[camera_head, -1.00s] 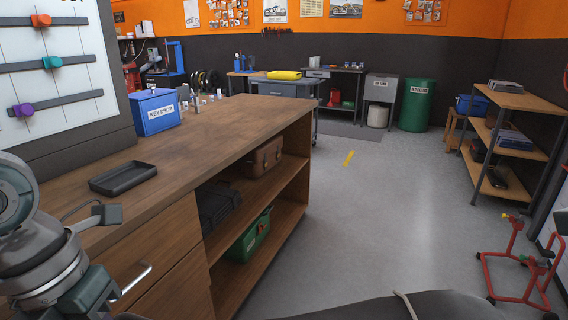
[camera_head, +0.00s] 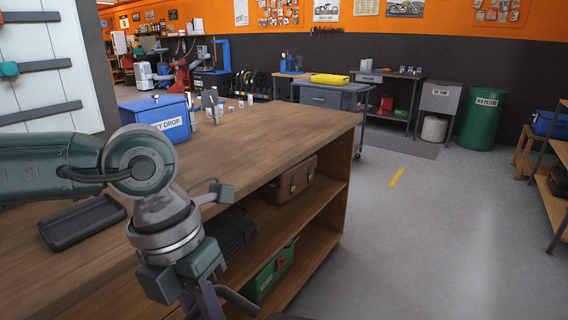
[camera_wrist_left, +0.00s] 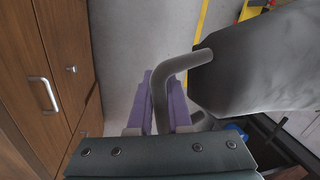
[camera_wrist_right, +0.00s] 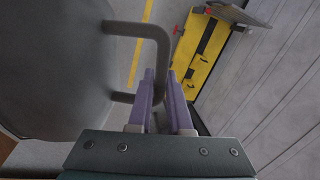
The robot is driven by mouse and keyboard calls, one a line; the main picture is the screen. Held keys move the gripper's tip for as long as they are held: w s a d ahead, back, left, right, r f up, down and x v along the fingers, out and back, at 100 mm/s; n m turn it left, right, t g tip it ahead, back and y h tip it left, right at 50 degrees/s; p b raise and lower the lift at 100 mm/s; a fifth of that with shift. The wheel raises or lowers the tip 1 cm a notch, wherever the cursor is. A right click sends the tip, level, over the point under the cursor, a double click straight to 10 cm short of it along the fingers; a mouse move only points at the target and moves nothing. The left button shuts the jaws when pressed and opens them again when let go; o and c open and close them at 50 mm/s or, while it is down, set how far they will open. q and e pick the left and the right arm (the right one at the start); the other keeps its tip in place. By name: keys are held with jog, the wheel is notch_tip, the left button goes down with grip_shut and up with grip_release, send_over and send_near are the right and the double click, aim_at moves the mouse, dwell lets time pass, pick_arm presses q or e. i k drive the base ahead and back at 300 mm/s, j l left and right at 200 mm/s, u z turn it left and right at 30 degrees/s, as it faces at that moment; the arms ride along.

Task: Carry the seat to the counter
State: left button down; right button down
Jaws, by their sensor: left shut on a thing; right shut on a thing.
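The seat is a dark grey padded piece with grey tube handles. It fills the right of the left wrist view (camera_wrist_left: 265,65) and the left of the right wrist view (camera_wrist_right: 50,65). My left gripper (camera_wrist_left: 160,103) is shut on one bent handle. My right gripper (camera_wrist_right: 161,92) is shut on the handle at the other side. In the head view my left gripper (camera_head: 208,303) hangs in front of the counter's side, and the seat is almost wholly below the picture. The wooden counter (camera_head: 285,122) runs along the left, with open shelves below its top.
On the counter are a black tray (camera_head: 82,222), a blue key drop box (camera_head: 158,117) and several small items behind it. A brown case (camera_head: 290,184) and a green box (camera_head: 268,272) are on its shelves. The floor (camera_head: 430,240) to the right is clear.

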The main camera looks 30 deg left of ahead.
aim_at(250, 137)
jog(key=i+u, duration=0.25)
jog(key=i, duration=0.3)
jog(key=i+l+u, duration=0.1)
jog(key=i+u, duration=0.2)
jog(key=i, duration=0.25)
jog(key=i+u, duration=0.35)
jog(key=i, duration=0.9)
jog(key=i+l, duration=0.15)
jog(key=i, duration=0.95)
jog(key=u, duration=1.7)
jog(key=i+l, duration=0.05)
